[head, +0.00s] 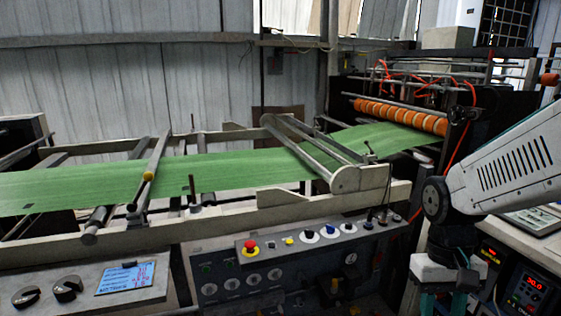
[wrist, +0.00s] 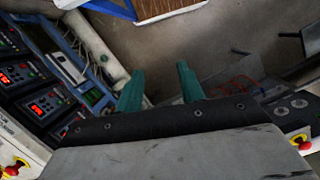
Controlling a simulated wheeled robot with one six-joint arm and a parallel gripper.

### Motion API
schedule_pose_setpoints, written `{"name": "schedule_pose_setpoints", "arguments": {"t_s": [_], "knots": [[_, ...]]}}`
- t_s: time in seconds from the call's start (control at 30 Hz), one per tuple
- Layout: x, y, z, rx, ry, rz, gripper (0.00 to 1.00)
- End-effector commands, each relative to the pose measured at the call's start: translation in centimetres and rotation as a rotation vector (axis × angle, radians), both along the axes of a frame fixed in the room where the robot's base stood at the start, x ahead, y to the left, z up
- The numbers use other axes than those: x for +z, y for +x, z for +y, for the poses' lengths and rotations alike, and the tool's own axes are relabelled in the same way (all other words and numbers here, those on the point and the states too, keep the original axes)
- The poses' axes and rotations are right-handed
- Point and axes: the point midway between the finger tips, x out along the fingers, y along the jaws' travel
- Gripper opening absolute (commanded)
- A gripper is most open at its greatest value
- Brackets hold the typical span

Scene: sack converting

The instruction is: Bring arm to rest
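My arm, white with a slotted panel (head: 510,170), enters from the right in the head view and bends down at a dark joint. My gripper (head: 443,305) hangs at the lower right in the head view, pointing downward beside the control panel's right end. The wrist view shows its two teal fingers (wrist: 158,85) apart, with nothing held between them. Grey floor shows beyond the fingertips.
A machine carries a green sack web (head: 240,170) toward orange rollers (head: 400,115). Its control panel (head: 300,260) has a red stop button (head: 250,246). Digital controllers (head: 535,285) stand close right of my gripper; controllers (wrist: 45,105) also line the wrist view's left.

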Motion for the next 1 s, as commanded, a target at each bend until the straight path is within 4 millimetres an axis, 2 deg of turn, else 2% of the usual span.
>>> {"name": "schedule_pose_setpoints", "arguments": {"t_s": [0.03, 0.2, 0.3, 0.4, 0.63, 1.0], "knots": [[1.5, -1.4, 0.2, 0.015, 0.007, -0.014, 0.39], [5.1, -5.9, 0.9, 0.048, 0.027, -0.065, 0.39], [6.6, -7.7, 1.2, 0.05, 0.029, -0.131, 0.39], [8.0, -8.8, 1.4, 0.054, 0.029, -0.216, 0.39], [10.2, -9.8, 1.6, 0.061, 0.026, -0.343, 0.39], [10.5, -9.8, 1.7, 0.063, 0.025, -0.357, 0.39]]}}
